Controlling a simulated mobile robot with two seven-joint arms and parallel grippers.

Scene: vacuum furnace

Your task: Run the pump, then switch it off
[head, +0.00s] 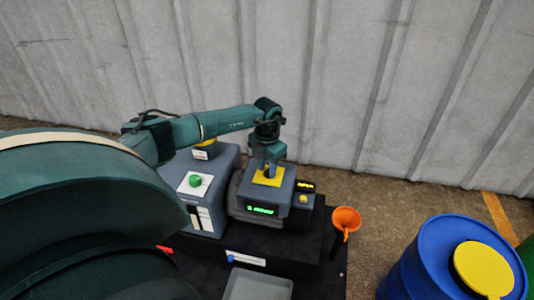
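The pump unit (236,200) is a dark grey housing on a black bench, with a lit green display (260,210) on its front; I cannot read the text. On its top is a yellow plate (276,181) with a small dark part, likely a switch, at its middle. My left gripper (267,168) points down at this plate, right at the dark part. Its fingers partly hide that part, so I cannot tell whether they touch or grip it. My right gripper is out of view.
Left of the pump stands a grey box with a green button (195,181) on a white plate. A small yellow button (303,199) sits at right. An orange funnel (346,219), a grey tray (258,287) and a blue drum (424,262) with yellow lid are nearby.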

